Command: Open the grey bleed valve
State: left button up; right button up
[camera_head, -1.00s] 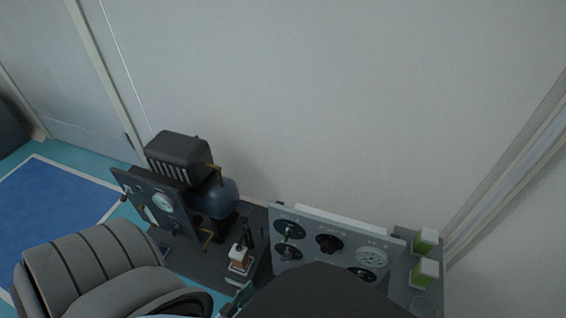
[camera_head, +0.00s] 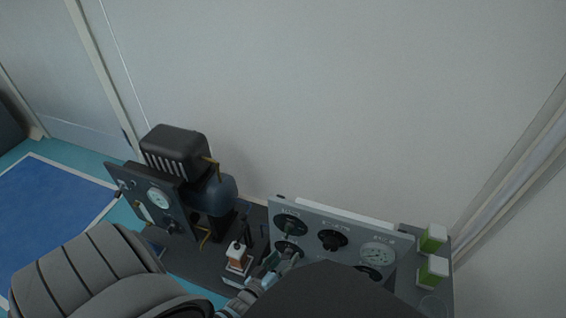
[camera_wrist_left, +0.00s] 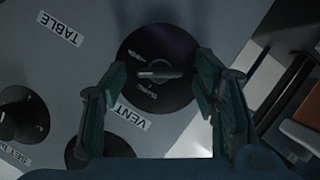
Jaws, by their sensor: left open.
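The grey bleed valve seems to be the grey bar handle (camera_wrist_left: 158,74) on a round black dial beside the VENT label in the left wrist view. In the head view this appears to be the lower-left dial (camera_head: 288,247) of the grey panel (camera_head: 354,233), partly covered. My left gripper (camera_head: 276,265) is in front of that dial. In the wrist view the open fingers (camera_wrist_left: 164,73) stand on either side of the handle, with gaps on both sides. Whether they reach its depth is unclear. My right gripper is not in view.
The panel also bears another dial (camera_head: 290,224), a black knob (camera_head: 332,240) and a gauge (camera_head: 377,255). A small orange-and-white item (camera_head: 236,256) stands close left of my gripper. A compressor (camera_head: 176,151) is further left. Green-and-white blocks (camera_head: 433,238) sit at right.

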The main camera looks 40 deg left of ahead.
pick_arm(q)
jog(key=shift+c, duration=0.4)
jog(key=c, duration=1.1)
jog(key=shift+r, duration=0.1)
jog(key=shift+d+m+g+y+p, duration=0.1)
jog(key=shift+m+g+y+p, duration=0.2)
jog(key=shift+m+y+p, duration=0.8)
jog(key=shift+m+p, duration=0.15)
jog(key=shift+m, duration=0.35)
jog(key=shift+d+m+g+y, duration=0.1)
jog(key=shift+m+g+y, duration=0.35)
jog(key=shift+m, duration=0.25)
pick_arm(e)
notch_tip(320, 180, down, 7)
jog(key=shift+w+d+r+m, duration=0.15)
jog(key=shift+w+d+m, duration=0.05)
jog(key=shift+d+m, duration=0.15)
